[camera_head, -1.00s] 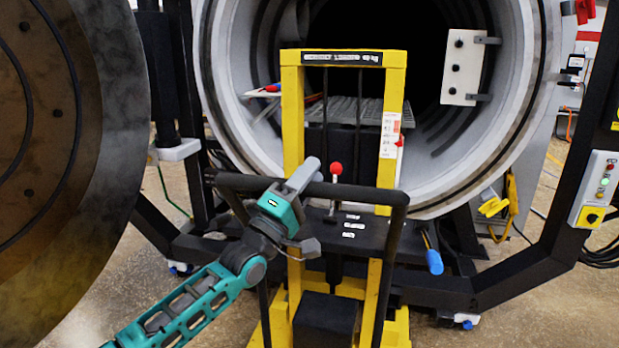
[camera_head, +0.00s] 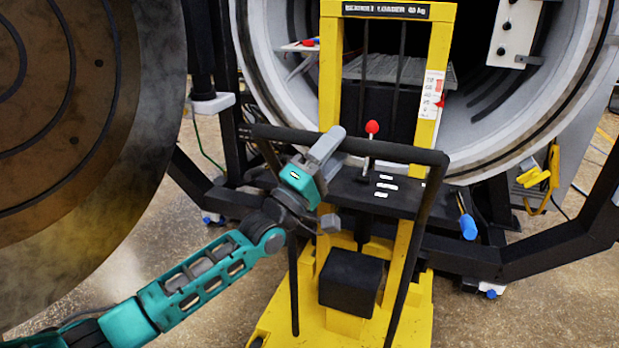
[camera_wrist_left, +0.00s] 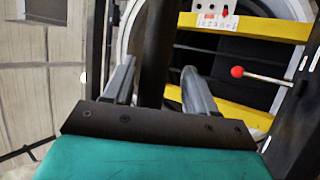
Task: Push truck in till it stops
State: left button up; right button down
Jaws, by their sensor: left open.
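The yellow loader truck (camera_head: 440,60) stands upright in front of the round furnace opening (camera_head: 490,125). Its black push handle (camera_head: 400,150) runs across the near side. My left gripper (camera_head: 328,148) is at the left part of this handle. In the left wrist view its open fingers (camera_wrist_left: 158,75) stand on either side of a black bar (camera_wrist_left: 157,55); I cannot tell whether they touch it. A grey rack (camera_head: 400,70) shows between the truck's posts at the furnace mouth. How the truck's front meets the furnace is hidden. My right gripper is not in view.
The large round furnace door (camera_head: 130,200) stands open at left. A red-knobbed lever (camera_head: 372,128) rises behind the handle, and a blue-gripped lever (camera_head: 467,227) hangs at its right. Black frame beams (camera_head: 540,258) flank the truck. Bare floor shows at lower right.

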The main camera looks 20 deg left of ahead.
pick_arm(q)
jog(key=v, duration=0.9)
jog(key=shift+s, duration=0.15)
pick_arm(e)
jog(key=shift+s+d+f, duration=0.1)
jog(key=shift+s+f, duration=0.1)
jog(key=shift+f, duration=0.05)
pick_arm(q)
jog(key=shift+a, duration=0.1)
